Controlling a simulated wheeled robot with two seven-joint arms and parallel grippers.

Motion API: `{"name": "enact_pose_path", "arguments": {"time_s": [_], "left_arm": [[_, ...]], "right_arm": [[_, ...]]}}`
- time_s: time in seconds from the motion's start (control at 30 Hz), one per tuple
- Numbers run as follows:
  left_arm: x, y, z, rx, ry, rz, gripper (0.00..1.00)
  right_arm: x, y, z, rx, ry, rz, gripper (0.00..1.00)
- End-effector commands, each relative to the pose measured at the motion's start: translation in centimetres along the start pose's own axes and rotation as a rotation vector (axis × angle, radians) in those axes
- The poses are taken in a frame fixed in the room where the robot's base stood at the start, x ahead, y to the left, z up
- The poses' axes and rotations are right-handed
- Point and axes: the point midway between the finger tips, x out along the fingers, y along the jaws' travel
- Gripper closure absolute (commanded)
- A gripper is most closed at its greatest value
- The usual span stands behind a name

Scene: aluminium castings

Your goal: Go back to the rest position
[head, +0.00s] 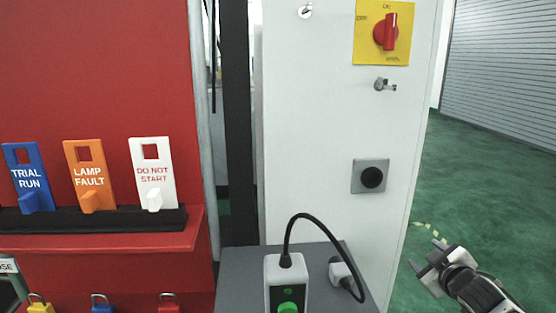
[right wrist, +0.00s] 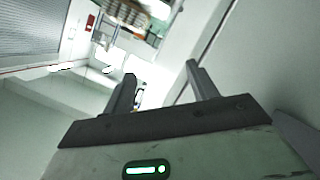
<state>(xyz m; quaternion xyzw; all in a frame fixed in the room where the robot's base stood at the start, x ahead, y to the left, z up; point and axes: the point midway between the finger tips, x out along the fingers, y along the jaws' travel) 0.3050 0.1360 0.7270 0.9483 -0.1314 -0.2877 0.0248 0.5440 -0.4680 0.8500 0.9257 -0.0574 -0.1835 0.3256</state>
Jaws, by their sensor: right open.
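My right gripper (head: 428,259) is at the lower right of the head view, over the green floor and to the right of the white cabinet. It also shows in the right wrist view (right wrist: 160,85), where its two fingers stand apart with nothing between them. It is apart from the cabinet and touches nothing that I can see. My left gripper is not in the head view.
A white cabinet (head: 310,130) carries a red rotary switch (head: 386,32) and a black button (head: 372,178). A red board (head: 90,65) holds blue, orange and white tags. A grey stand (head: 235,275) bears a cabled box with a green button. Green floor (head: 480,190) is clear at right.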

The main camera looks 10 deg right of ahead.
Motion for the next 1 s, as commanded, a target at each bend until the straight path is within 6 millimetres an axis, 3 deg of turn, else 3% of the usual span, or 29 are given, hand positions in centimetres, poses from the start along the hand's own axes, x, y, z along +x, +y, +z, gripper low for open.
{"name": "enact_pose_path", "arguments": {"time_s": [0.03, 0.17, 0.27, 0.4, 0.5, 0.6, 0.73, 0.8, 1.0], "left_arm": [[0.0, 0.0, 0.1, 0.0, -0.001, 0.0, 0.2], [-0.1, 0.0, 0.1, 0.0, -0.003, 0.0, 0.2], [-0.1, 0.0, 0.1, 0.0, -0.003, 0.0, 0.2], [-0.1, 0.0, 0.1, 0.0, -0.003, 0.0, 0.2], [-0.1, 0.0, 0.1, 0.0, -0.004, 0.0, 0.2], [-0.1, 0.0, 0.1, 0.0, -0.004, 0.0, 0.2], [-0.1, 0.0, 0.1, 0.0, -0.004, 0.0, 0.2], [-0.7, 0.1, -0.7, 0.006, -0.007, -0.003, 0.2], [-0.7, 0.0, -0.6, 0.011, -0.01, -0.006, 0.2]], "right_arm": [[-0.8, -3.4, 0.7, 0.02, -0.005, -0.052, 0.42], [-3.9, -11.6, 1.8, 0.086, -0.012, -0.181, 0.42], [-7.6, -18.3, 2.4, 0.161, -0.023, -0.289, 0.42], [-14.4, -26.5, 2.0, 0.303, -0.046, -0.427, 0.42], [-19.4, -30.5, 1.0, 0.418, -0.067, -0.5, 0.42], [-23.2, -32.8, -0.2, 0.519, -0.089, -0.543, 0.42], [-26.4, -34.0, -1.5, 0.613, -0.11, -0.567, 0.42], [-26.3, -33.4, -1.9, 0.591, -0.112, -0.564, 0.42], [-26.3, -33.4, -1.8, 0.585, -0.115, -0.563, 0.42]]}}
